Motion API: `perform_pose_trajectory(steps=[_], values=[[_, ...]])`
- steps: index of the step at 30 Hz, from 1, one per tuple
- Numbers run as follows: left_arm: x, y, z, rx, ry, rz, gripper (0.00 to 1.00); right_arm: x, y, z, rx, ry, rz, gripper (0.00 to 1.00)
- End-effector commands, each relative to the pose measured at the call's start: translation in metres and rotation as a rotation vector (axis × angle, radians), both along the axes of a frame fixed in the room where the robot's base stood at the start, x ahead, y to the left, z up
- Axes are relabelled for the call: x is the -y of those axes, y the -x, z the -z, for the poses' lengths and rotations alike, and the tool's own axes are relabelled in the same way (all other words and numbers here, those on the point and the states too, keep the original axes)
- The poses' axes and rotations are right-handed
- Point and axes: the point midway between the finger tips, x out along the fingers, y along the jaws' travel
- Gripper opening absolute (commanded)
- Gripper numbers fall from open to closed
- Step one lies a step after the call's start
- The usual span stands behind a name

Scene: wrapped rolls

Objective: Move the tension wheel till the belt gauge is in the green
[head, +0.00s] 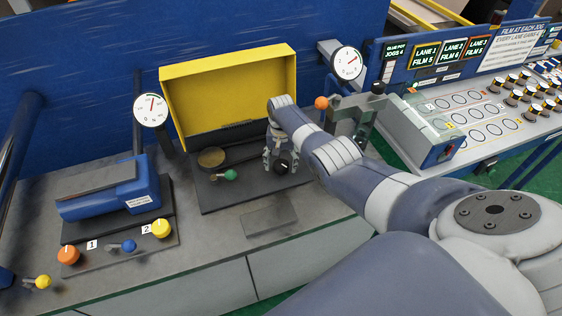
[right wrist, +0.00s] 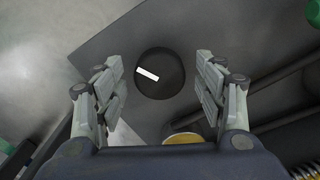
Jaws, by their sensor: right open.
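A round black knob (head: 283,165) with a white mark sits on a dark plate; it looks like the tension wheel. In the right wrist view the black knob (right wrist: 160,74) lies between my right gripper's fingers, with a gap on each side. My right gripper (head: 281,160) is open around or just above it; I cannot tell how deep the fingers reach. Two white dial gauges show: one (head: 151,110) at the left and one (head: 346,63) behind my right arm. Their lettering is too small to read, and no green band is clear. My left gripper is not in view.
A yellow open cover (head: 228,85) stands behind the plate. A green-knobbed lever (head: 230,174) and a brass disc (head: 211,157) are left of the black knob. A blue unit (head: 110,190) stands further left. An orange-knobbed lever (head: 321,103) is at the right.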

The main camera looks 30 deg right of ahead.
Motion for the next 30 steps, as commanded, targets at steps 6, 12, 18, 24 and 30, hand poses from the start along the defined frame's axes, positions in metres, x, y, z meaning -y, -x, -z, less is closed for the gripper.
perform_pose_trajectory(steps=[6, 12, 18, 24, 30], values=[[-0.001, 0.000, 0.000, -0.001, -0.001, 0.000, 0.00, 0.000, 0.000, -0.006, 0.000, 0.000, 0.000, 0.64], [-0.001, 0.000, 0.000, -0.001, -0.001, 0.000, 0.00, 0.001, 0.000, -0.026, 0.002, 0.001, 0.000, 0.64], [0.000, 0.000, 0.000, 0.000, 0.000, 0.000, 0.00, 0.000, -0.001, -0.063, 0.005, 0.000, -0.001, 0.64], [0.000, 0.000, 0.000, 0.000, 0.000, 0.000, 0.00, 0.000, -0.001, -0.100, 0.003, 0.001, 0.000, 0.64], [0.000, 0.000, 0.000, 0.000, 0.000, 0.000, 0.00, 0.000, 0.000, -0.118, 0.001, 0.001, 0.001, 0.64]])
